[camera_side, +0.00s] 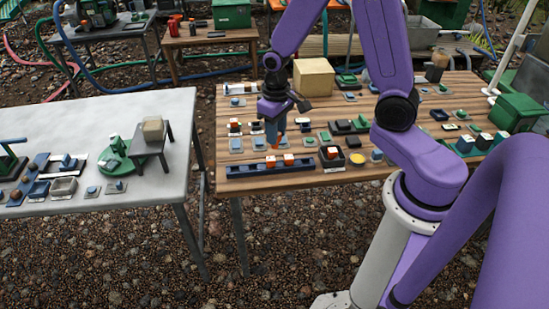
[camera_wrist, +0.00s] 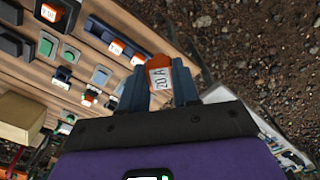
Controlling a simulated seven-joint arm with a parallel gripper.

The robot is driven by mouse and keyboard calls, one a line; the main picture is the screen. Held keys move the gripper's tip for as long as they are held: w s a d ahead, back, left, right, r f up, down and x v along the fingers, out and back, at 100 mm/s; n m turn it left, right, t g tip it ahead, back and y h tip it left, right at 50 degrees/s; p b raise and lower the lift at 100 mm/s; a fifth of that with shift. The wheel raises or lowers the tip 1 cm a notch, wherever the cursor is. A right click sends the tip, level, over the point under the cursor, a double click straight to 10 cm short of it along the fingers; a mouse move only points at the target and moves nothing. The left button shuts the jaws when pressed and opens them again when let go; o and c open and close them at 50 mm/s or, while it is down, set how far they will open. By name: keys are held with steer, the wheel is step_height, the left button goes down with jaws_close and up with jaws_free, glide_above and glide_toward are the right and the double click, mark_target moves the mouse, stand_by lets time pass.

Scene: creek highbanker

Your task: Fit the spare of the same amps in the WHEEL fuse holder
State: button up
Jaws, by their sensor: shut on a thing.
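My gripper (camera_wrist: 160,88) is shut on an orange-and-white fuse (camera_wrist: 160,72) marked "20 A" in the wrist view. In the side view my gripper (camera_side: 276,133) points down above the front left of the wooden table, and the fuse's height over the table is hard to judge. A long blue rail (camera_side: 238,171) near the front edge bears two orange-and-white fuses (camera_side: 271,162) (camera_side: 288,160). A dark box (camera_side: 356,141) to its right holds another orange-and-white fuse (camera_side: 331,153). More small white-and-orange pieces (camera_side: 235,126) sit behind and left. No WHEEL label can be read.
The wooden table (camera_side: 225,105) carries many small grey, green and dark fittings close together. A tan block (camera_side: 313,77) stands behind my gripper. A gap separates this table from the pale table (camera_side: 150,105) at left. Gravel lies below.

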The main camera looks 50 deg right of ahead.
steer(key=shift+s+a+r+m, duration=0.1)
steer(key=shift+a+r+m, duration=0.2)
steer(key=shift+a, duration=0.25)
steer(key=shift+d, duration=0.1)
